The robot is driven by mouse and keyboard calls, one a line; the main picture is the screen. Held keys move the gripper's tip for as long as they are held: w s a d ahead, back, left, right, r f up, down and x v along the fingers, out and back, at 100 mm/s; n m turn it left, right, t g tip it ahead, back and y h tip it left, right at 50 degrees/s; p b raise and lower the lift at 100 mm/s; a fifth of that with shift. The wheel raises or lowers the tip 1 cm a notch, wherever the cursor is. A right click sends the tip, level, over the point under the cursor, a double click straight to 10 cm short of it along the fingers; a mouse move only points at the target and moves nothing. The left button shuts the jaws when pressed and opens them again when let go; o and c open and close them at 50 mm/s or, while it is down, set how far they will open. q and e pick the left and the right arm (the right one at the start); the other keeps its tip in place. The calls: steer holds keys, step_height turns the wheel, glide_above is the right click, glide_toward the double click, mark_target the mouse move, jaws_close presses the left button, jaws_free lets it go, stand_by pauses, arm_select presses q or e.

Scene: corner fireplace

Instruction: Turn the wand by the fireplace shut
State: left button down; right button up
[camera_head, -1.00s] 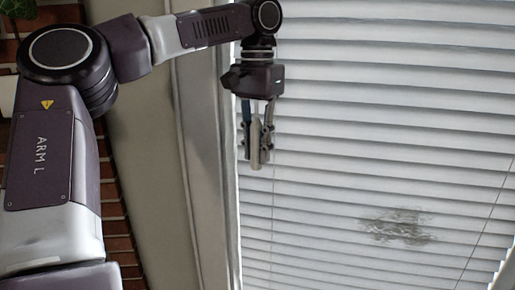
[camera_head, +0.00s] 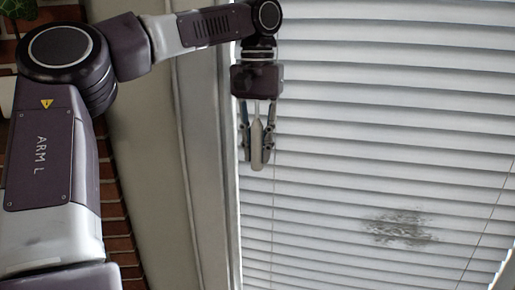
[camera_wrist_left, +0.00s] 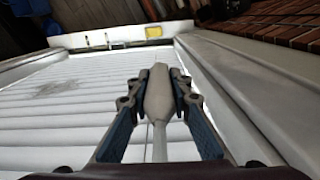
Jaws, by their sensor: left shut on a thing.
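The wand (camera_head: 257,150) hangs in front of the white blind (camera_head: 380,130), near its left edge. It is a thin rod with a thicker pale handle. My left gripper (camera_head: 257,160) points down and is shut on the handle. In the left wrist view the wand's handle (camera_wrist_left: 159,92) sits between the two fingers of the left gripper (camera_wrist_left: 158,88), with its thin rod running toward the camera. The blind's slats are tilted and overlap, with thin shaded lines between them. My right gripper is in neither view.
A pale window frame (camera_head: 205,180) runs down just left of the blind, close to my left gripper. Brick (camera_head: 112,200) shows at the far left behind my arm. A grey smudge (camera_head: 398,228) marks the lower right of the blind.

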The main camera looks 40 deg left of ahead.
mark_target(257, 124)
arm_select(q)
steer(key=c, duration=1.8)
jaws_free()
steer(key=shift+o, duration=0.2)
step_height(257, 124, up, 8)
steer(key=shift+f, duration=0.25)
steer(key=shift+f, duration=0.1)
